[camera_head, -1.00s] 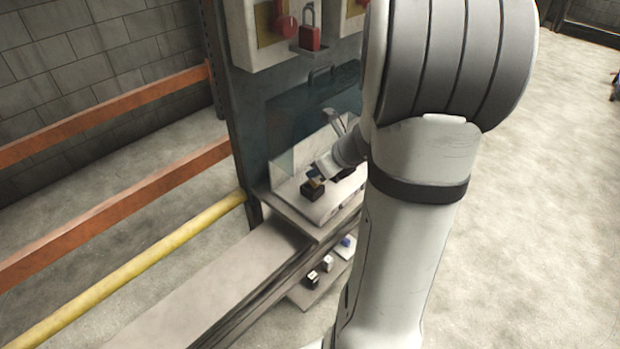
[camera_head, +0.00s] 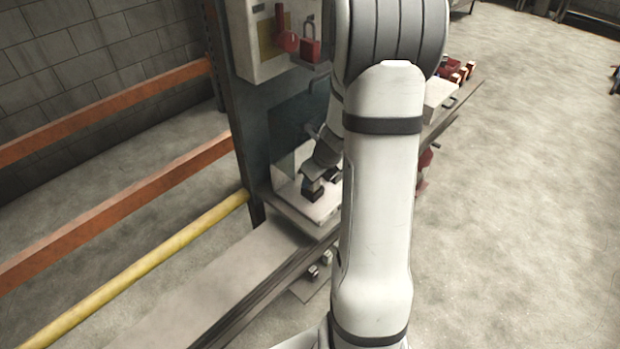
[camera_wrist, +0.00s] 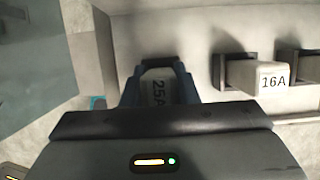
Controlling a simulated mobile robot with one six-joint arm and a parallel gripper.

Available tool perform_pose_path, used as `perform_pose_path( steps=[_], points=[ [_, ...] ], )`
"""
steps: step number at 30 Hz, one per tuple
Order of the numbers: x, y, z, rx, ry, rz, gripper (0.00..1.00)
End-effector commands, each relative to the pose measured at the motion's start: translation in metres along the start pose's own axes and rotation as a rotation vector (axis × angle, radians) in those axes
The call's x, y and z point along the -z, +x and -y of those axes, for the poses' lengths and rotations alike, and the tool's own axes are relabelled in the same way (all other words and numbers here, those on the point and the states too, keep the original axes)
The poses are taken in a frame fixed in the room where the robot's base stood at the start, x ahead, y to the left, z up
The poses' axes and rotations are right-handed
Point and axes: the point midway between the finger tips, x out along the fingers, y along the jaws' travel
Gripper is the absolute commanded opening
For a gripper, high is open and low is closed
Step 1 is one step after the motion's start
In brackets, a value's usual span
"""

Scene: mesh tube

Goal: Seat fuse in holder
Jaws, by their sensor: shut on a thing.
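My gripper (camera_wrist: 160,78) is shut on a pale fuse (camera_wrist: 158,92) marked 25A, with a blue jaw on either side of it. A dark holder block (camera_wrist: 159,60) shows just past the jaw tips. I cannot tell whether the fuse is inside it or only at its mouth. In the head view my gripper (camera_head: 317,177) is low over a dark block (camera_head: 312,194) on the pale tray, and the fuse is too small to make out. A pale block (camera_wrist: 258,78) marked 16A sits in a dark holder to the right in the wrist view.
Another dark holder (camera_wrist: 298,65) stands at the wrist view's right edge. The pale tray (camera_head: 322,212) has an upright back panel. A yellow rail (camera_head: 160,252) runs at left.

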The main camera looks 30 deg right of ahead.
Motion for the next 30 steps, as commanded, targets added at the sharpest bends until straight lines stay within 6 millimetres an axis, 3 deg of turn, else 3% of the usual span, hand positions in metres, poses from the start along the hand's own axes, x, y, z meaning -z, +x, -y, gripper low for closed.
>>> perform_pose_path(
  steps=[4, 5, 12, 22, 28, 30],
  points=[
    [0.002, 0.000, 0.000, -0.001, 0.000, -0.003, 0.00],
    [0.002, 0.000, 0.000, -0.002, 0.000, -0.003, 0.28],
    [0.001, -0.001, 0.000, -0.001, 0.001, -0.002, 0.47],
    [0.001, -0.005, 0.001, 0.000, 0.001, 0.000, 0.49],
    [-0.001, -0.039, 0.001, 0.003, 0.001, 0.001, 0.49],
    [0.022, -0.037, 0.002, 0.003, 0.007, -0.001, 0.49]
  ],
)
